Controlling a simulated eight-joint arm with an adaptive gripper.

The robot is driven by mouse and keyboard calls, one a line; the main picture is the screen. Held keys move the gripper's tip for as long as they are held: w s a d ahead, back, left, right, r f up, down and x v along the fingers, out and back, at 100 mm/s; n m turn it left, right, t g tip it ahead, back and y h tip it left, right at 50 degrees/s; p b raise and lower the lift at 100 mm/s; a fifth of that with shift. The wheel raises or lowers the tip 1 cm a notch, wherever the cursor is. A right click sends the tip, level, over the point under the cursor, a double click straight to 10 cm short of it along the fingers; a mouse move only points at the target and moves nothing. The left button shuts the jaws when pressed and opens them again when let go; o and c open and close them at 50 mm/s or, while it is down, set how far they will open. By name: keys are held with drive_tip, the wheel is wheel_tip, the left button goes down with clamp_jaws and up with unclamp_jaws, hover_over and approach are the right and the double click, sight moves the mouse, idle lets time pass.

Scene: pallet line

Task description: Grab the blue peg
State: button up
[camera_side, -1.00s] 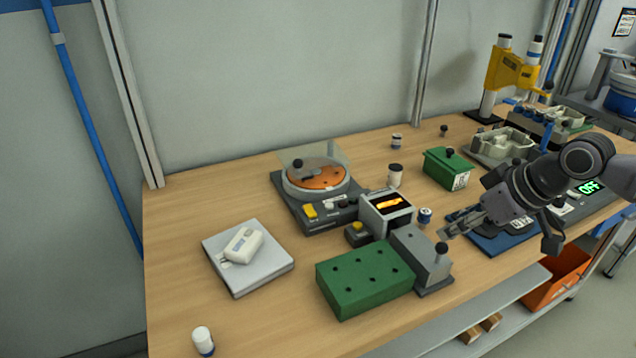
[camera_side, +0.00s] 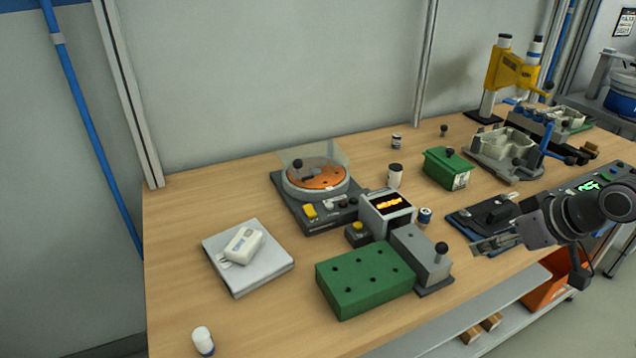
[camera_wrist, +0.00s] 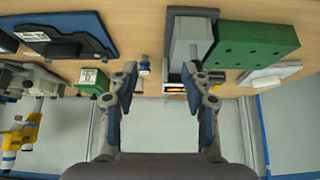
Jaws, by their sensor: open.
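No plain blue peg is clear to see. The nearest match is a small blue and white cylinder (camera_side: 425,216), upright on the table beside the display box; it also shows in the wrist view (camera_wrist: 144,66). My gripper (camera_side: 482,248) is at the right in the side view, above the table's front edge and to the right of the cylinder. In the wrist view my gripper (camera_wrist: 160,82) is open with nothing between its fingers. The cylinder shows beyond the fingertips, between them and nearer the left finger. The green block (camera_side: 365,278) has several dark holes and no peg visible in them.
A grey block with a black knob (camera_side: 422,256) stands close to the cylinder. The lit display box (camera_side: 388,212) is left of it. A blue pad (camera_side: 470,222) lies under my arm. A green box (camera_side: 447,168) stands behind. The table's left part has free room.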

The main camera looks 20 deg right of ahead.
idle(0.4)
drive_tip(key=shift+o, duration=0.8)
drive_tip(key=shift+r, duration=0.1)
drive_tip(key=w+d+r+n+g, duration=0.2)
drive_tip(key=w+r+n+g, duration=0.15)
drive_tip(key=w+n, duration=0.55)
drive_tip(key=n+g, duration=0.4)
drive_tip(key=n, duration=0.7)
hover_over(426, 211)
wheel_tip(426, 211, down, 4)
drive_tip(key=shift+s+d+f, duration=0.1)
drive_tip(key=shift+f, duration=5.55)
